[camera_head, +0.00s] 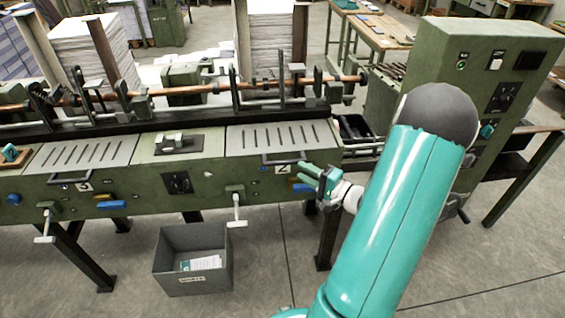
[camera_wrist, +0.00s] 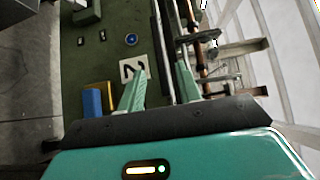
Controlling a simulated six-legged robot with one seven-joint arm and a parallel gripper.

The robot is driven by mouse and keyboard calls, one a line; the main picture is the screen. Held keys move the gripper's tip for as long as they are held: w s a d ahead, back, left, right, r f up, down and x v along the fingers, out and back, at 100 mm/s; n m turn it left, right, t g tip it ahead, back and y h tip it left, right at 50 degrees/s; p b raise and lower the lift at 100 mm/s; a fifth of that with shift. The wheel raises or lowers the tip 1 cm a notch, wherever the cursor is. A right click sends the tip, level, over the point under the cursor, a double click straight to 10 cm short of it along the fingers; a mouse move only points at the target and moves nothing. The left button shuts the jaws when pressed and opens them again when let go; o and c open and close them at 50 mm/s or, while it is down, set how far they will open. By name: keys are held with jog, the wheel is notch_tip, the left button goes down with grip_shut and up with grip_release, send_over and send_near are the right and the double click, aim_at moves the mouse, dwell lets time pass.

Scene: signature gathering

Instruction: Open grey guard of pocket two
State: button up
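The grey slotted guard of pocket two (camera_head: 278,137) lies flat on top of the green machine and looks closed. Its dark bar handle (camera_head: 283,160) is at its front edge. The "2" label (camera_head: 284,169) is on the front face below; in the wrist view the label (camera_wrist: 135,70) appears sideways near one fingertip. My gripper (camera_head: 314,176) is in front of the machine, just right of the label and handle. In the wrist view its two green fingers (camera_wrist: 160,82) are apart. Dark bars show between them, but whether they touch is unclear.
Another slotted guard (camera_head: 82,151) is at the left, by the "3" label (camera_head: 84,186). A blue lever (camera_head: 303,187) sits close below my gripper. A grey bin (camera_head: 193,262) stands on the floor. The control cabinet (camera_head: 486,85) is at the right. Rods (camera_head: 190,88) run behind the guards.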

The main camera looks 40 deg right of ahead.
aim_at(287, 164)
jog(key=w, duration=0.2)
jog(key=w+a, duration=0.1)
jog(key=w, duration=0.4)
jog(key=shift+w+a, duration=0.3)
grip_shut()
